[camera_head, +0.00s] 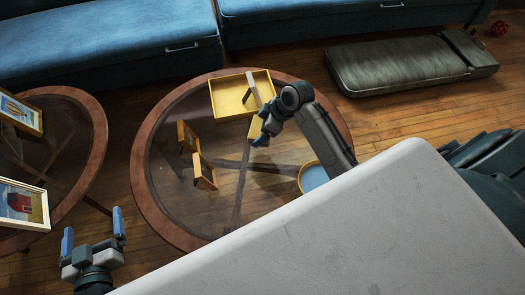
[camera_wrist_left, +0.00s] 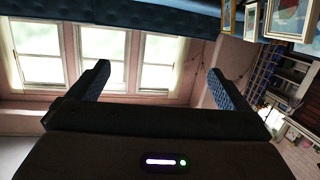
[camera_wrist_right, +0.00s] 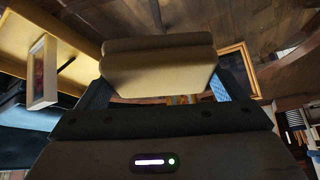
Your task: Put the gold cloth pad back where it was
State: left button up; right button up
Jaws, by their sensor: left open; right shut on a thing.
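The gold cloth pad (camera_head: 254,130) is in the grip of my right gripper (camera_head: 265,134), above the round glass table (camera_head: 144,170). In the right wrist view the pad (camera_wrist_right: 158,72) fills the space between the fingers, and a second layer or edge shows along its top. The arm and gripper partly hide it in the head view. My left gripper (camera_head: 92,232) is open and empty, left of the table and away from it. Its two fingers also show spread apart in the left wrist view (camera_wrist_left: 157,85).
A yellow tray (camera_head: 228,97) at the table's far side holds a small frame (camera_head: 252,88). Two small wooden frames (camera_head: 187,136) (camera_head: 204,171) stand on the left half. A round yellow-rimmed blue dish (camera_head: 312,176) sits at the right. A second table (camera_head: 92,150) bears pictures.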

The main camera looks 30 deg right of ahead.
jog(key=shift+w+d+f+n+b, duration=0.35)
jog(key=shift+d+f, duration=0.1)
jog(key=shift+f, duration=0.2)
jog(key=b, duration=0.1)
send_over(263, 149)
notch_tip(263, 149, down, 5)
jog(key=shift+f, duration=0.1)
notch_tip(263, 149, down, 4)
jog(key=shift+f+b, duration=0.1)
jog(key=shift+b, duration=0.6)
jog(key=shift+f, duration=0.15)
pick_arm(q)
notch_tip(263, 149, up, 18)
jog(key=s+m+t+h, duration=0.1)
jog(key=t, duration=0.9)
jog(key=shift+f, duration=0.2)
